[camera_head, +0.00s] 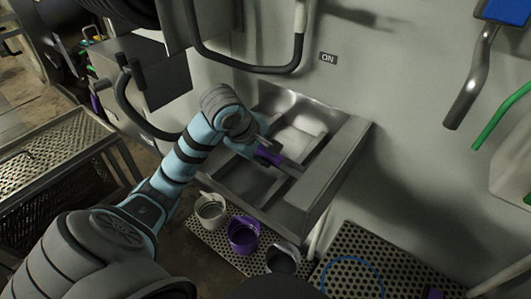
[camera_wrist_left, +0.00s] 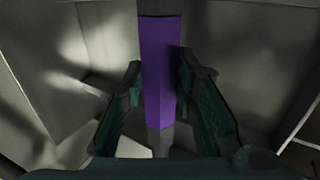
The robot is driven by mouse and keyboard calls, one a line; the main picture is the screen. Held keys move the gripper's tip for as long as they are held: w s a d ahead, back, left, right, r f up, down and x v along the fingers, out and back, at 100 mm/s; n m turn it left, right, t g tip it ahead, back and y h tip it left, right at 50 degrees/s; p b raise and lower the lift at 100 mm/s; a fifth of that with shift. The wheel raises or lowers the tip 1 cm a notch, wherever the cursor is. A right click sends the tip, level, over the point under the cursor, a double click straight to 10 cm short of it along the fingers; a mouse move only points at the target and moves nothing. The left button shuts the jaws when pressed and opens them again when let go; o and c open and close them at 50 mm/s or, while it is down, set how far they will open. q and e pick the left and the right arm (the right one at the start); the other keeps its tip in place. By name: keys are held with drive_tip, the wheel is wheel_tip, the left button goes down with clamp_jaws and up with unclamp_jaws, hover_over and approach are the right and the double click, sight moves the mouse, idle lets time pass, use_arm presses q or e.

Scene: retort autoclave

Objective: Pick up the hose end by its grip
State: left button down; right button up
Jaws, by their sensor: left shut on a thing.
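The hose end shows as a purple grip (camera_head: 268,156) with a grey metal part (camera_head: 291,168) reaching to the right, over the steel basin (camera_head: 335,160) on the wall. In the left wrist view the purple grip (camera_wrist_left: 160,70) runs upright between the fingers, with a grey part below it. My left gripper (camera_head: 264,152) is shut on the purple grip, one finger on each side, as the left wrist view also shows (camera_wrist_left: 160,98). The arm hides part of the basin. My right gripper is not in view.
A white bucket (camera_head: 211,212), a purple bucket (camera_head: 243,236) and a dark bucket (camera_head: 283,260) stand below the basin. A black hose (camera_head: 235,63) loops on the wall above. A perforated metal table (camera_head: 60,150) stands at the left. A grey lever (camera_head: 472,90) hangs at the right.

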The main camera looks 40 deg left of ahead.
sight(264, 152)
use_arm(q)
drive_tip(key=shift+r, duration=0.1)
wheel_tip(264, 152, up, 20)
drive_tip(key=p, duration=1.9)
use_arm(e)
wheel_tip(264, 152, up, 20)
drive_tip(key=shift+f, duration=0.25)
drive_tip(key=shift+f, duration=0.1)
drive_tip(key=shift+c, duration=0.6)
